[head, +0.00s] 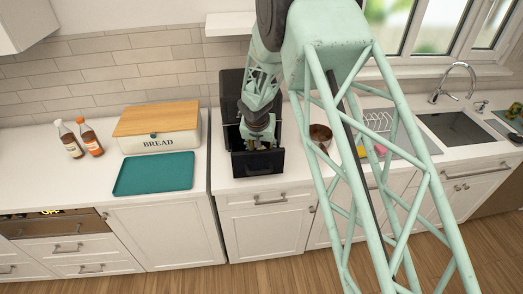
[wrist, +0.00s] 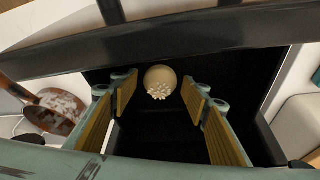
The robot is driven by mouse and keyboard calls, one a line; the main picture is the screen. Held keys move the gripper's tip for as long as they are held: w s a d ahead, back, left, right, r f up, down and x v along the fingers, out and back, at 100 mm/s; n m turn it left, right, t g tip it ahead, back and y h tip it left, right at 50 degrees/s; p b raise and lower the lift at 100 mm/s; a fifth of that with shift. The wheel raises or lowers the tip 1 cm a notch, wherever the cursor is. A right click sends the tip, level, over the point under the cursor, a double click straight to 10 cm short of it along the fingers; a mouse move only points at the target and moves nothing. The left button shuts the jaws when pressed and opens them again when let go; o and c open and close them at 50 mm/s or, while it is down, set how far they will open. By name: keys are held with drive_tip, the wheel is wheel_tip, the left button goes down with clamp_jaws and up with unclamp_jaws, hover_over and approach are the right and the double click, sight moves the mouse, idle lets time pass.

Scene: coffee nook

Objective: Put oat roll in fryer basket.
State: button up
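The black fryer (head: 230,88) stands on the counter with its basket (head: 258,164) pulled out in front. My gripper (head: 259,142) points down into the basket in the head view. In the wrist view, the pale round oat roll (wrist: 160,78), with flecks on it, lies on the dark basket floor toward the fryer side. My gripper (wrist: 160,90) is open there, one finger on each side of the roll's line, with gaps on both sides. The roll looks free of the fingers. In the head view the roll is hidden.
A bread box (head: 158,131), a teal tray (head: 153,174) and two bottles (head: 70,142) (head: 91,139) are to the left. A dish rack (head: 377,121) and sink (head: 452,128) are to the right.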

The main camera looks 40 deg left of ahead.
drive_tip(key=shift+r+p, duration=0.2)
drive_tip(key=shift+p, duration=0.1)
drive_tip(key=b+v, duration=0.2)
drive_tip(key=v, duration=1)
idle(0.7)
drive_tip(key=shift+d, duration=0.1)
idle(0.4)
